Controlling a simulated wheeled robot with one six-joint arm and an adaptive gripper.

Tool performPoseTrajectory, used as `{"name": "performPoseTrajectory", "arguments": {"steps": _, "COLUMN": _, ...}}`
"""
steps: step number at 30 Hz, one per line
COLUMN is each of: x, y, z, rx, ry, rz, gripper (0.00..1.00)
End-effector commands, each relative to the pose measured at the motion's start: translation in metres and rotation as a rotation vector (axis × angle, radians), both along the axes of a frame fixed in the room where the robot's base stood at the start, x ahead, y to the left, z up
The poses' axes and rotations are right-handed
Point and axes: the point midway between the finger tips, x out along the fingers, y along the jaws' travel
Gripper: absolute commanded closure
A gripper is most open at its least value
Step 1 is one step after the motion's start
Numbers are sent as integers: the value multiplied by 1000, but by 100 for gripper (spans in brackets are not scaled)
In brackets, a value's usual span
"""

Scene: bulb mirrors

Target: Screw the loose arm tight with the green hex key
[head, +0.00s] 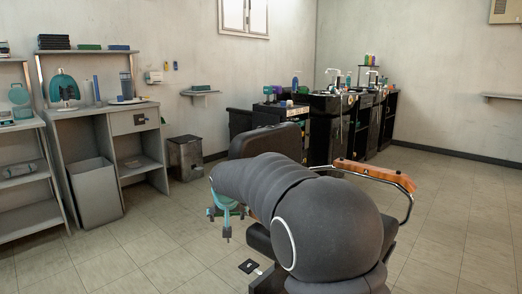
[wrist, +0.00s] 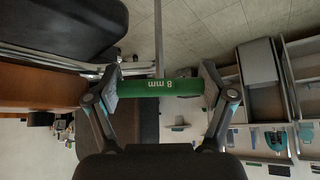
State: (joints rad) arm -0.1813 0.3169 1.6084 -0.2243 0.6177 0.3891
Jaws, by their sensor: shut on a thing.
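The green hex key (wrist: 150,88), its handle marked "8 mm", lies crosswise between the fingertips of my gripper (wrist: 161,86) in the wrist view. A thin grey shaft runs from the handle to the top edge of that view; its tip is out of sight. In the head view my gripper (head: 226,210) hangs beside the black chair, and I cannot make out the key there. An orange-brown chair arm (head: 375,174) on a chrome rail shows on the chair's right side. I cannot tell whether it is the loose one. My arm hides much of the chair.
The black chair back (head: 265,143) stands behind my arm. A grey desk (head: 95,110) and shelves are on the left, with a bin (head: 186,158) beyond. Black cabinets (head: 330,118) line the back. Tiled floor is clear at the left front and right.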

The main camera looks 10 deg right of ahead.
Motion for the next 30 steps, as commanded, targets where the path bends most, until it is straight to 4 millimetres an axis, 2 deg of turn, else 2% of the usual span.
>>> {"name": "performPoseTrajectory", "arguments": {"steps": 2, "x": 8, "y": 4, "z": 21, "rx": 3, "ry": -1, "rz": 12, "gripper": 74}}
{"name": "performPoseTrajectory", "arguments": {"steps": 4, "x": 12, "y": 0, "z": 44, "rx": 2, "ry": 3, "rz": 25, "gripper": 74}}
{"name": "performPoseTrajectory", "arguments": {"steps": 12, "x": 2, "y": -55, "z": 138, "rx": -22, "ry": 23, "rz": 98, "gripper": 74}}
{"name": "performPoseTrajectory", "arguments": {"steps": 18, "x": -15, "y": -82, "z": 192, "rx": -32, "ry": 28, "rz": 176, "gripper": 74}}
{"name": "performPoseTrajectory", "arguments": {"steps": 21, "x": -21, "y": -88, "z": 207, "rx": -37, "ry": 28, "rz": 203, "gripper": 74}}
{"name": "performPoseTrajectory", "arguments": {"steps": 24, "x": -25, "y": -91, "z": 213, "rx": -40, "ry": 29, "rz": 218, "gripper": 74}}
{"name": "performPoseTrajectory", "arguments": {"steps": 30, "x": -25, "y": -92, "z": 207, "rx": -39, "ry": 29, "rz": 221, "gripper": 74}}
